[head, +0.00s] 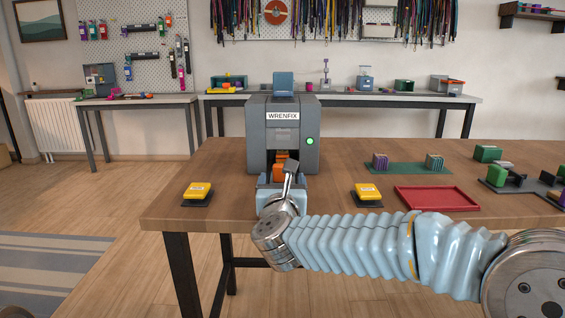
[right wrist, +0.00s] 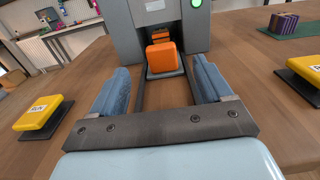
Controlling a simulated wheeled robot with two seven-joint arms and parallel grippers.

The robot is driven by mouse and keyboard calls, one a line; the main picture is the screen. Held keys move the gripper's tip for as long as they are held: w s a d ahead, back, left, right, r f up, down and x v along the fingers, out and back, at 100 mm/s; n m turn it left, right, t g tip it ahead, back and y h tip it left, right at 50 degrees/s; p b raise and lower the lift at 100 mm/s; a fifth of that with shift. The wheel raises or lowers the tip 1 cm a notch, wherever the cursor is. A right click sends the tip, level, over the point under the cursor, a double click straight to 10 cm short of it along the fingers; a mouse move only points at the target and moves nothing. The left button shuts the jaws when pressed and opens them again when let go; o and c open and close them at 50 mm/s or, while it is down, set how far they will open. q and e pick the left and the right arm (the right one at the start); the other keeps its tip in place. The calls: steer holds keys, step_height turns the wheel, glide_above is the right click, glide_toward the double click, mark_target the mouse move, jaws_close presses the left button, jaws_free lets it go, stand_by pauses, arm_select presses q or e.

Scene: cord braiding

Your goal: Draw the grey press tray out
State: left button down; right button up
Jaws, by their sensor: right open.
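The grey press (head: 282,135), labelled WRENFIX with a lit green light, stands on the wooden table. In the right wrist view an orange block (right wrist: 162,58) sits on a grey tray part (right wrist: 166,76) at the press mouth. Another orange piece (right wrist: 153,39) shows deeper inside. My right gripper (head: 283,181) is open in front of the mouth, its blue fingers on either side of the orange block and apart from it. In the head view my wrist hides much of the tray front. My left gripper is not in view.
Yellow pads stand left (head: 198,193) and right (head: 367,194) of the press front. A red tray (head: 436,198), a green mat (head: 408,168) with two striped blocks, and green pieces (head: 487,154) lie to the right. The table left of the press is mostly clear.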

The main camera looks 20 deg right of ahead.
mark_target(282, 165)
steer(key=p+x, duration=0.2)
steer(key=x, duration=0.8)
steer(key=shift+w, duration=0.1)
steer(key=shift+f, duration=0.1)
steer(key=c, duration=1.4)
steer(key=shift+s+a+f+b, duration=0.1)
steer(key=shift+s+f+b, duration=0.05)
steer(key=shift+s+b, duration=0.25)
steer(key=b+v, duration=0.5)
steer(key=shift+s+a+f, duration=0.1)
steer(key=shift+s+f, duration=0.05)
steer(key=shift+s, duration=0.2)
steer(key=b+v, duration=0.4)
steer(key=v, duration=0.3)
steer(key=shift+s+r, duration=0.2)
steer(key=shift+s+a, duration=0.25)
steer(key=shift+s, duration=0.4)
